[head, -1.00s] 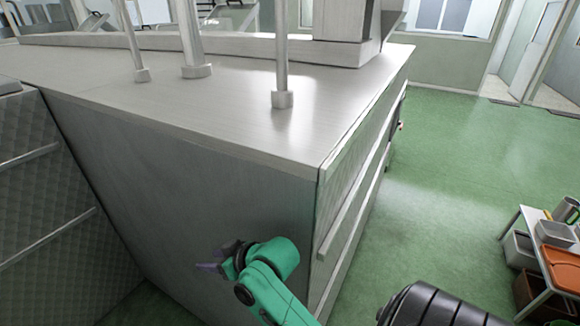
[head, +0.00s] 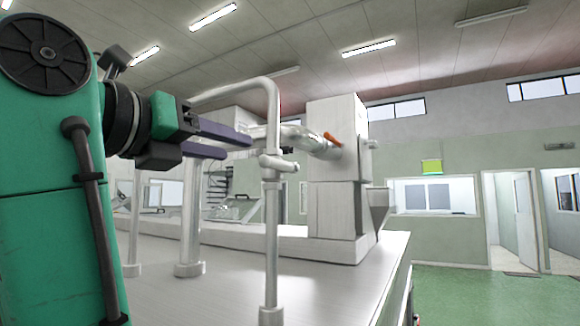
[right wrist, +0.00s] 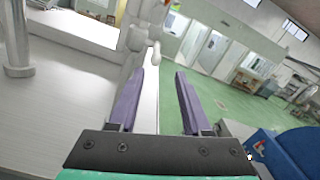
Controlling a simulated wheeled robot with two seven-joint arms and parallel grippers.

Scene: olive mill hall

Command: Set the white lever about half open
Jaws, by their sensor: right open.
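A white standing pipe (head: 271,240) on the bench bears a white fitting (head: 275,162). What looks like the small white lever (right wrist: 155,54) shows on this fitting in the right wrist view, just beyond my fingertips; its exact angle is hard to tell. My right gripper (head: 238,146) reaches in from the left with its purple fingers level, close to the fitting. In the right wrist view the right gripper (right wrist: 159,74) is open, with nothing between its fingers. My left gripper is not in view.
An orange handle (head: 333,139) sits on the pipework behind the fitting, beside a tall white housing (head: 337,190). More white pipes (head: 190,225) stand on the bench (head: 225,285) to the left. Green floor (head: 470,295) lies open at the right.

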